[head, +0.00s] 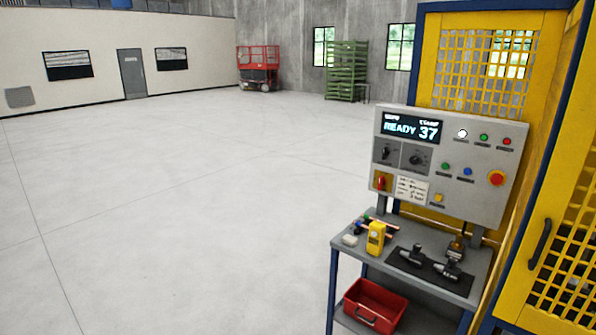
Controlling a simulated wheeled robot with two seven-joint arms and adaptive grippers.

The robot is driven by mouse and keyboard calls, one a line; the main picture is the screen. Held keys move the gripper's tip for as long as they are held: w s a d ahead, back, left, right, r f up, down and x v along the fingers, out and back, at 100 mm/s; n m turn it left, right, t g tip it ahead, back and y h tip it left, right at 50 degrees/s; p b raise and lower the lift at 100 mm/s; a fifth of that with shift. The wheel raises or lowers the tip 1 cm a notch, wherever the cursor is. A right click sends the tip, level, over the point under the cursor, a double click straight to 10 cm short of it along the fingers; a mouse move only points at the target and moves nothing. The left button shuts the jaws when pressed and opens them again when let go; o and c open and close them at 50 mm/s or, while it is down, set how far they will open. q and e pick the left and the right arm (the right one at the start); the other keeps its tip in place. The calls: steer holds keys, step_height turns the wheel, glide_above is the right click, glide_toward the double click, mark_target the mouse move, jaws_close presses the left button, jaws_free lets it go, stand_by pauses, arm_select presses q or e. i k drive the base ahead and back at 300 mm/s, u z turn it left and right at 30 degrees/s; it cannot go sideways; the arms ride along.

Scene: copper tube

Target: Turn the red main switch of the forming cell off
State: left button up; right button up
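The control panel (470,135) of the forming cell stands at the right, above a small grey bench. Its display (410,129) reads READY 37. The red main switch (381,182) sits at the lower left of the panel on a yellow plate, beside a white label. Its handle looks roughly upright, but it is too small to be sure of its position. Neither of my grippers shows in the head view.
The bench (345,240) holds a yellow device (376,237), a dark mat with tools (447,269) and small parts. A red bin (374,305) sits on its lower shelf. A yellow mesh guard with a door handle (540,243) borders the right. The floor (180,200) at the left is clear.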

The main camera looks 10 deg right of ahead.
mark_target(382, 181)
steer(key=u, duration=0.6)
steer(key=i, duration=2.25)
steer(key=z, duration=1.05)
steer(key=i, duration=0.8)
steer(key=z, duration=0.75)
